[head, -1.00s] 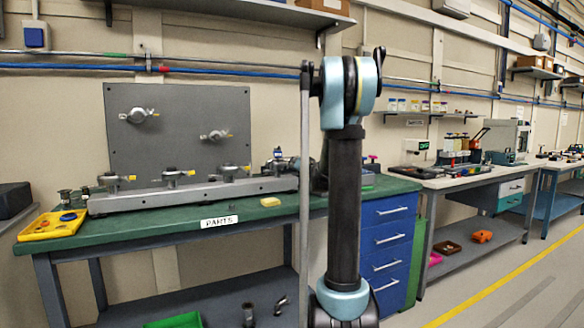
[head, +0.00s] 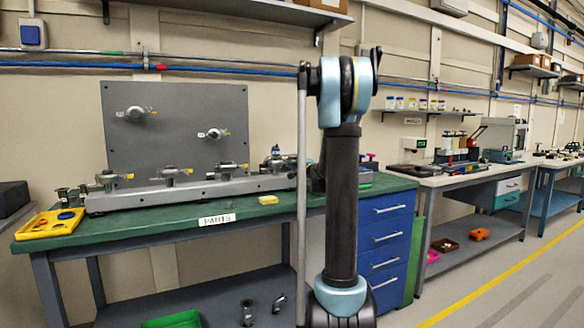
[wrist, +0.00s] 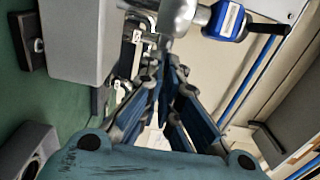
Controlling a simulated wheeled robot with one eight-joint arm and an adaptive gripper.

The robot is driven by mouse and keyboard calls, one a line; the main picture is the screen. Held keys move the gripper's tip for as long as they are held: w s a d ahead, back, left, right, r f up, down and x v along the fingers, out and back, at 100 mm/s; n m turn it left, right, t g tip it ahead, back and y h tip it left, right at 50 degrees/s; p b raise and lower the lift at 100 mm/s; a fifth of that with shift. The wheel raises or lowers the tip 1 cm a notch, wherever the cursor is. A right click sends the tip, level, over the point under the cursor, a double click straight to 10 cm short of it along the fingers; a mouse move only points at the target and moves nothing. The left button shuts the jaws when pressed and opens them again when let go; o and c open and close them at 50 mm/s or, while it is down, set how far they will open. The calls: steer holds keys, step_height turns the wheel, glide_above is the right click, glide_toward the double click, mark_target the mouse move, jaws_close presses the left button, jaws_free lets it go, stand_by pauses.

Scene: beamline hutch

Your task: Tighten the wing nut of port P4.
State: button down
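A grey manifold bar (head: 190,196) lies on the green bench with several metal ports along its top, among them one at left (head: 108,178) and one near the middle (head: 170,174). I cannot read any port number, so I cannot tell which is P4. My gripper is hidden behind my arm in the head view. In the wrist view my gripper (wrist: 167,70) has blue fingers that run close together toward their tips. A shiny metal fitting (wrist: 173,18) with a blue-cased part (wrist: 228,21) lies just past the tips. Contact and the finger gap are unclear, and no wing nut shows plainly.
A grey upright panel (head: 180,100) with two more ports stands behind the bar. Blue drawers (head: 386,240) stand at right. The floor at right is clear.

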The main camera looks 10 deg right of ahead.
steer(key=shift+a+f+m, duration=0.1)
steer(key=shift+f+m, duration=0.1)
steer(key=shift+m, duration=0.95)
steer(key=shift+d+f+m, duration=0.1)
steer(key=shift+f+m, duration=0.1)
steer(key=shift+m, duration=1)
steer(key=shift+a+f+m, duration=0.1)
steer(key=shift+f+m, duration=0.1)
steer(key=shift+m, duration=0.95)
steer(key=shift+s, duration=0.1)
steer(key=c, duration=2.1)
jaws_free()
steer(key=v, duration=1.1)
steer(key=shift+s, duration=0.35)
